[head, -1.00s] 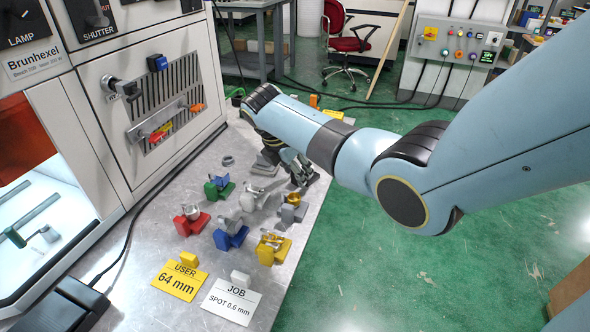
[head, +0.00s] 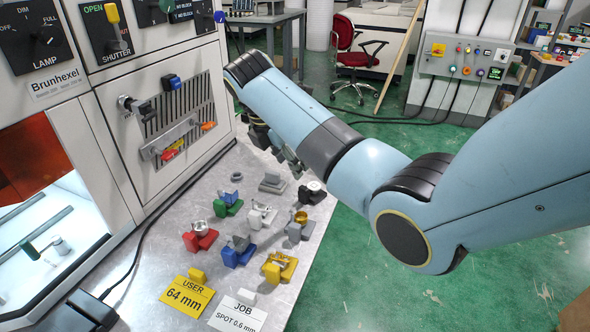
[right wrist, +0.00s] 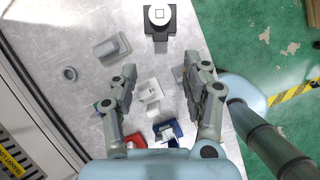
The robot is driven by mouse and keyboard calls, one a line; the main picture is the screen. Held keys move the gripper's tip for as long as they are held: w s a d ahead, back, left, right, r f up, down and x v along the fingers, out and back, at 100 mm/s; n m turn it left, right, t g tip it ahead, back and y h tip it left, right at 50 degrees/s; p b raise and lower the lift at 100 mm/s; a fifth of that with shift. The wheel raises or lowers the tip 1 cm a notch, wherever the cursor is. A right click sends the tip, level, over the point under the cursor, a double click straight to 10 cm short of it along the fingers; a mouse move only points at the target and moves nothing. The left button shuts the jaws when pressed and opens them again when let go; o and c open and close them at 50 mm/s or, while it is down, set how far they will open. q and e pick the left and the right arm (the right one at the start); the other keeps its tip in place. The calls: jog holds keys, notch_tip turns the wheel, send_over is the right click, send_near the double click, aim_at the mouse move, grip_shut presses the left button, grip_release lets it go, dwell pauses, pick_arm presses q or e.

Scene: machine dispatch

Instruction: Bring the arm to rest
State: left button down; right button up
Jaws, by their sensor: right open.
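My right arm reaches in from the right in the head view. Its gripper (head: 288,158) hangs above the back right part of the metal table, partly hidden behind my own arm. In the right wrist view the gripper (right wrist: 158,88) is open, its two fingers wide apart with nothing held. Below and between the fingers lies a white holder (right wrist: 150,92) on the table; it also shows in the head view (head: 262,214). The fingers look apart from it. My left gripper is not in view.
Small coloured holders stand on the table: red (head: 200,238), green (head: 229,205), blue (head: 238,252), yellow (head: 280,267) and a black one (head: 312,192). Cards (head: 187,295) lie in front. The Brunhexel machine (head: 150,130) stands at left. Green floor lies open at right.

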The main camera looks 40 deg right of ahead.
jog(key=shift+a+r, duration=0.15)
jog(key=shift+r, duration=0.15)
jog(key=shift+s+f, duration=0.1)
